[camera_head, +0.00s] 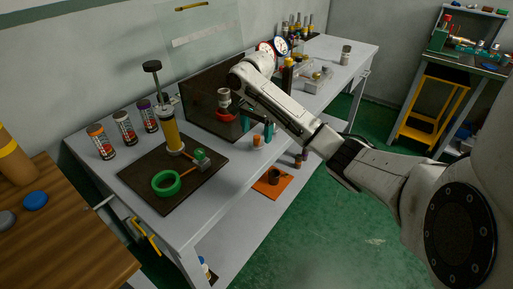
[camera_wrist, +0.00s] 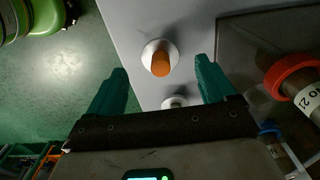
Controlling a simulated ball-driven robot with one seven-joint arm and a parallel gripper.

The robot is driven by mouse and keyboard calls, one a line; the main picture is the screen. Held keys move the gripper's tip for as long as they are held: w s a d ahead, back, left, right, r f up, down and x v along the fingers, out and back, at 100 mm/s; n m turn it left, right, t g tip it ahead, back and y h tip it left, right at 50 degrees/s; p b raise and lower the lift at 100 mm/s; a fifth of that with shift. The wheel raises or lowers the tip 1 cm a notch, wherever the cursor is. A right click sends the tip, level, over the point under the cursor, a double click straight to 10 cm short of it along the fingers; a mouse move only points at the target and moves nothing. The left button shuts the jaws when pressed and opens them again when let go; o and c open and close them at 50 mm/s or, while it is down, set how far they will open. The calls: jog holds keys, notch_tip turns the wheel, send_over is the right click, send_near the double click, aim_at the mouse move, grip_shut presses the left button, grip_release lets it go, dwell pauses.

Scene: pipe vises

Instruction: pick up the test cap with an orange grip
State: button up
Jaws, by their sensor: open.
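The test cap with an orange grip (camera_head: 257,142) stands on the grey bench near its front edge. In the wrist view the orange grip (camera_wrist: 160,66) sticks up from a round white base. My gripper (camera_head: 257,128) has teal fingers and is open and empty. In the wrist view my gripper (camera_wrist: 162,68) has one finger on each side of the cap, with clear gaps and no visible contact. A smaller white round piece (camera_wrist: 175,102) stands close by, between the fingers and nearer the palm.
A dark board with a red-collared pipe (camera_wrist: 292,72) is close on the right in the wrist view. In the head view, a dark mat (camera_head: 150,190) bears a green ring and a yellow column. Several canisters (camera_head: 102,141) stand left. The bench edge drops to green floor.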

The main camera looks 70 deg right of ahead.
aim_at(257, 136)
jog(key=shift+d+f, duration=0.1)
jog(key=shift+f, duration=1.75)
jog(key=shift+c, duration=0.5)
jog(key=c, duration=1.1)
jog(key=shift+r, duration=0.2)
